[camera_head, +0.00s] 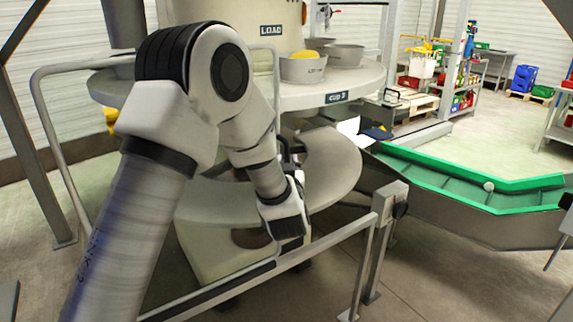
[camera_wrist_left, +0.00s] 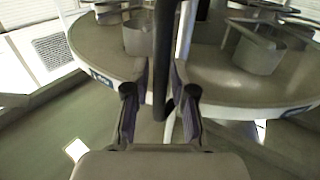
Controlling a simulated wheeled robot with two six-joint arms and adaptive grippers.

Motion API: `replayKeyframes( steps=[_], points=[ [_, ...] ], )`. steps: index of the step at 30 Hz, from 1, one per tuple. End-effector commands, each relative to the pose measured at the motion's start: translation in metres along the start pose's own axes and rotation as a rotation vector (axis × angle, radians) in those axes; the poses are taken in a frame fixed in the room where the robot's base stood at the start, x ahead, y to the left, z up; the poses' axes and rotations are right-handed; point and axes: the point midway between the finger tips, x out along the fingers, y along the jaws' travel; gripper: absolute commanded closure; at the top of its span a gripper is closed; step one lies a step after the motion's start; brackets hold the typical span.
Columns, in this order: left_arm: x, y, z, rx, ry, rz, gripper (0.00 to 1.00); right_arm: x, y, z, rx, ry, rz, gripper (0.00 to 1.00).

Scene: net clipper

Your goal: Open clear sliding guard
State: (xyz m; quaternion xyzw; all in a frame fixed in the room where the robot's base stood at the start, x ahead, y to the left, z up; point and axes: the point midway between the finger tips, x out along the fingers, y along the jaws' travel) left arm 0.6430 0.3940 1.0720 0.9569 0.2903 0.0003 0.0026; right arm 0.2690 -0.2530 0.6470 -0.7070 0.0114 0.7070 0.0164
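My left gripper (camera_wrist_left: 155,105) is open in the left wrist view, with its two dark fingers apart. A dark upright handle bar (camera_wrist_left: 163,50) shows between the fingers, nearer the right one; I cannot tell whether they touch. In the head view my left wrist hangs low in front of the round machine, and its fingers are mostly hidden. A dark handle part (camera_head: 284,151) shows just above the wrist. The clear guard panel itself cannot be made out. My right gripper is not in view.
The round table (camera_head: 372,82) carries several grey cups (camera_head: 303,70). A curved pale tray (camera_head: 335,165) sits below it. A green-edged conveyor (camera_head: 440,180) runs off to the right.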

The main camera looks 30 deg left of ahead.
Motion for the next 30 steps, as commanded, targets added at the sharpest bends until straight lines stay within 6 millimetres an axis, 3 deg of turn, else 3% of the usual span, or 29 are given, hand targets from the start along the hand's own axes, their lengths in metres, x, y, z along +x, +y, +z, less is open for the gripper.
replayKeyframes(
  steps=[8,18,21,30],
  points=[
    [-0.010,0.001,-0.001,0.002,0.001,0.002,0.75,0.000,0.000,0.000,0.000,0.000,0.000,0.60],
    [-0.092,0.001,-0.001,0.008,0.003,0.004,0.75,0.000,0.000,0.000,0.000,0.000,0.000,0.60],
    [-0.109,0.002,0.000,0.006,0.001,0.004,0.75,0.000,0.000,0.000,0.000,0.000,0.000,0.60],
    [-0.120,0.000,0.000,0.000,0.000,0.000,0.75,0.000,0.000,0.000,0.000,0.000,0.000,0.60]
  ],
)
